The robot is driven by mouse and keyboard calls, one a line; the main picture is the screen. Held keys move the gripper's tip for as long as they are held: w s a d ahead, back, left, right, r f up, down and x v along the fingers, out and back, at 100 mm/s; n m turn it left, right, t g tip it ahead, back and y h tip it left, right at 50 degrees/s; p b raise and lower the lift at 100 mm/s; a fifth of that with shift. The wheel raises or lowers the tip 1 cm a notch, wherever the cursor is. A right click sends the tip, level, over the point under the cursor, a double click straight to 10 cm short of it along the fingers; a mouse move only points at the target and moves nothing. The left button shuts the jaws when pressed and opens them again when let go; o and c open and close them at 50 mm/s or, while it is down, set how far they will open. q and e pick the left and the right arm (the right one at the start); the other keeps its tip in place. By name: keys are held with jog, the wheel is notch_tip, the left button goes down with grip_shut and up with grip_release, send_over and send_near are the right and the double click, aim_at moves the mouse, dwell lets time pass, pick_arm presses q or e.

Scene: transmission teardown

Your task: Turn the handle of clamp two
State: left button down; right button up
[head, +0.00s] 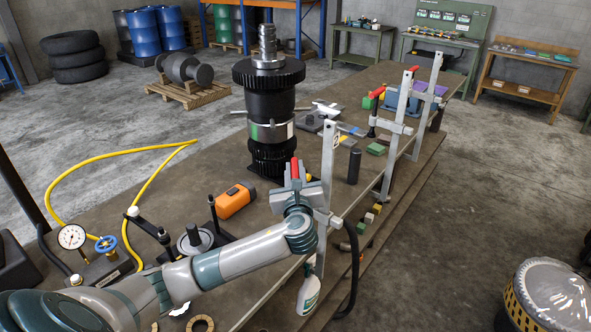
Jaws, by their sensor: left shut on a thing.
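Three grey bar clamps with red handles stand along the right edge of the workbench (205,185). My left gripper (296,182) is shut around this handle, whose upper part sticks out above the fingers. The middle clamp (401,110) has its red handle (377,92) lying tilted. The farthest clamp (431,85) also has a red handle (411,69). My right gripper is not in view.
A tall black transmission (270,100) stands just behind my left gripper. An orange tool (235,200), a black cylinder (354,166) and small blocks lie on the bench. A yellow hose (95,165) loops at left.

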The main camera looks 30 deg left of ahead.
pick_arm(q)
jog(key=shift+n+g+y, duration=0.7)
jog(key=shift+n+y, duration=0.1)
jog(key=c, duration=1.6)
grip_release()
jog(key=shift+c, duration=0.2)
jog(key=shift+d, duration=0.1)
jog(key=shift+s+d+f+b, duration=0.15)
jog(key=shift+s+d+b, duration=0.2)
jog(key=shift+s, duration=0.1)
jog(key=b+v, duration=0.5)
jog(key=v, duration=1.1)
